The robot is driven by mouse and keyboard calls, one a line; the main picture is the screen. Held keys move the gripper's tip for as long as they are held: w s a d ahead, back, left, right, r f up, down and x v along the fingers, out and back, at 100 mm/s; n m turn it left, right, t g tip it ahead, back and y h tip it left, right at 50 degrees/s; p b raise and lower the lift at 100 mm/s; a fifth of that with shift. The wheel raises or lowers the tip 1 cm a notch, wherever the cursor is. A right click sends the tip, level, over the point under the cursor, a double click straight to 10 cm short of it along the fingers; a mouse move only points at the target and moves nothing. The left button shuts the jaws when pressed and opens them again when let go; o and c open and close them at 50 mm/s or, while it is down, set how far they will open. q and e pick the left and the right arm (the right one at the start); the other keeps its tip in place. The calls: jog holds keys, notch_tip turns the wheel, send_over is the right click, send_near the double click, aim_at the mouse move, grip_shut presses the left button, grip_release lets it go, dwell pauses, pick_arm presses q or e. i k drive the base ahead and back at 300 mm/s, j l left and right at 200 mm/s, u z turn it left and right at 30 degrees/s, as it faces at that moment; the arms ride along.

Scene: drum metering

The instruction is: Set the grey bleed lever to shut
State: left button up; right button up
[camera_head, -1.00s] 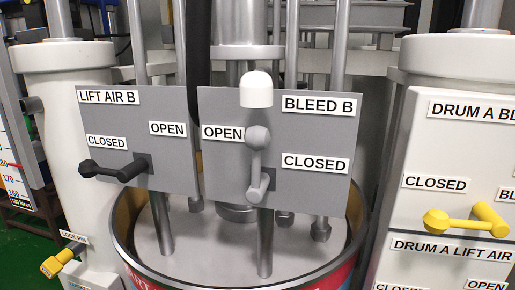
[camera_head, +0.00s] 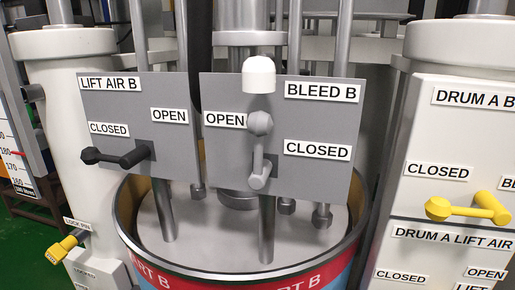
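The grey bleed lever (camera_head: 260,150) is on the grey BLEED B panel (camera_head: 325,125) in the head view. Its handle stands upright, with the knob at the top beside the OPEN label (camera_head: 225,119) and the pivot at the bottom. The CLOSED label (camera_head: 317,150) is to the right of the lever. A white cap (camera_head: 259,75) sits at the panel's top edge, above the knob. Neither of my grippers shows in the view.
A black lever (camera_head: 118,156) on the LIFT AIR B panel (camera_head: 110,112) points left toward CLOSED. An open drum (camera_head: 250,272) stands below the panels. A yellow lever (camera_head: 467,208) is on the white column at right, and a yellow lock pin (camera_head: 62,249) is at lower left.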

aim_at(259, 123)
jog(key=k+j, duration=0.1)
jog(key=j, duration=0.25)
jog(key=k+j, duration=0.1)
jog(key=j, duration=0.25)
jog(key=k+j, duration=0.1)
jog(key=j, duration=0.3)
jog(key=k+j, duration=0.1)
jog(key=j, duration=0.25)
jog(key=k+j, duration=0.1)
jog(key=j, duration=0.25)
